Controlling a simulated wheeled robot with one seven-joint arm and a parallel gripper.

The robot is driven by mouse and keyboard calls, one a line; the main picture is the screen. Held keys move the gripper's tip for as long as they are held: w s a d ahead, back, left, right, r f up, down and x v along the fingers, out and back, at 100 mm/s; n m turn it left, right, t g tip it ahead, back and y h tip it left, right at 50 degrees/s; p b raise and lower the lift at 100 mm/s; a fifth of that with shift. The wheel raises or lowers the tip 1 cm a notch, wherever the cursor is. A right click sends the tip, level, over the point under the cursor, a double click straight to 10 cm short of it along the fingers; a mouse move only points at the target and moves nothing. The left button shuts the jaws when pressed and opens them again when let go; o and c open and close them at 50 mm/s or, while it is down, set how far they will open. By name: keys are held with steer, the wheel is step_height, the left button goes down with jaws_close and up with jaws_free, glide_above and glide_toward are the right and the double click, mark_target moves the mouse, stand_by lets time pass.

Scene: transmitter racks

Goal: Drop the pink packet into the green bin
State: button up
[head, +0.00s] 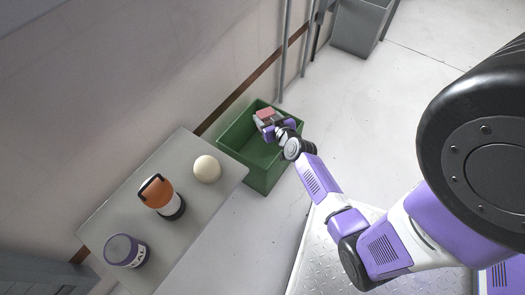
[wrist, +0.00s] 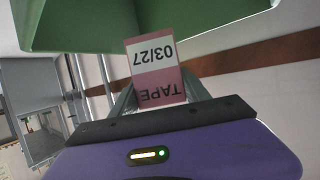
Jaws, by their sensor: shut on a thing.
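The pink packet (head: 265,114) is held in my gripper (head: 266,123), over the green bin (head: 260,175) in the head view. In the wrist view the packet (wrist: 155,72) is pink with a white band, and reads "TAPE" and "03/27" upside down. My gripper (wrist: 155,100) is shut on it, with the fingers at its two sides. Part of the bin's green wall (wrist: 130,25) spans the top of the wrist view. The packet's height above the bin floor is hard to tell.
A grey table (head: 215,200) stands left of the bin. A grey bin (head: 362,25) and metal posts (head: 284,50) stand at the back. Floor to the right is clear.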

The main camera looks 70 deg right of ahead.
step_height(320, 180, down, 5)
steer(key=b, duration=0.4)
steer(key=o, duration=1.5)
steer(key=shift+p+v, duration=1.5)
steer(key=shift+v, duration=2.45)
